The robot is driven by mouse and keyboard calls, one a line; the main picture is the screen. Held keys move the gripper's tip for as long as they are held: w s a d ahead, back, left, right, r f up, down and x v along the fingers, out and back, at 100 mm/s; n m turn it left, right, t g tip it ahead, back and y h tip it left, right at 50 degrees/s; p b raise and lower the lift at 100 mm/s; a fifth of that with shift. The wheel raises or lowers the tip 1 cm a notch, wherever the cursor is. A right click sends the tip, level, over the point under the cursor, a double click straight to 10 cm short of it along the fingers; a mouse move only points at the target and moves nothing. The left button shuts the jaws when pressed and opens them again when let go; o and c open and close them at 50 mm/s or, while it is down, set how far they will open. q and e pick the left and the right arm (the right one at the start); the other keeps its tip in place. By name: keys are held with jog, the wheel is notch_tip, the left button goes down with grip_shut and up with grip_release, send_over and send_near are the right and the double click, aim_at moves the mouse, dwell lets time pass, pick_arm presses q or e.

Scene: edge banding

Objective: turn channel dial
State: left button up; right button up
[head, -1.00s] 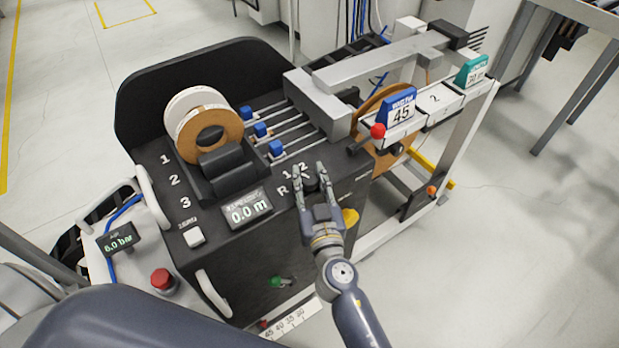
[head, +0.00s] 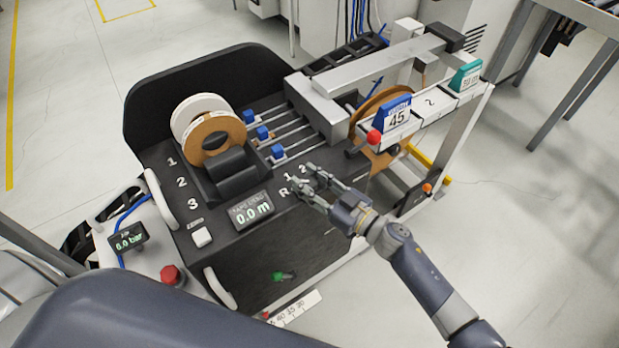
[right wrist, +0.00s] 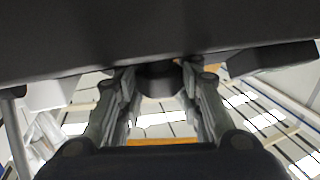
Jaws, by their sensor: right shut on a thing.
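The channel dial (right wrist: 158,80) is a dark round knob on the front panel of the black machine, by the markings R, 1 and 2. My right gripper (head: 308,182) is shut on it, a finger on each side, pointing up-left in the head view. The fingers mostly hide the dial there, so its pointer position cannot be told. In the right wrist view the dial sits between the fingertips (right wrist: 160,85). My left gripper is not in view.
A display reading 0.0 m (head: 251,210) and a white button (head: 202,236) are left of the dial. Banding rolls (head: 216,138) stand behind. Open floor lies beyond.

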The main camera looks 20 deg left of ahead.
jog(key=shift+f+n+g+y, duration=0.1)
jog(key=shift+n+g+y, duration=0.2)
jog(key=shift+n+g, duration=0.45)
jog(key=shift+g, duration=0.45)
jog(key=o, duration=1.1)
jog(key=shift+c, duration=0.2)
jog(key=v, duration=1.2)
jog(key=shift+w+f, duration=0.1)
jog(key=shift+f, duration=0.05)
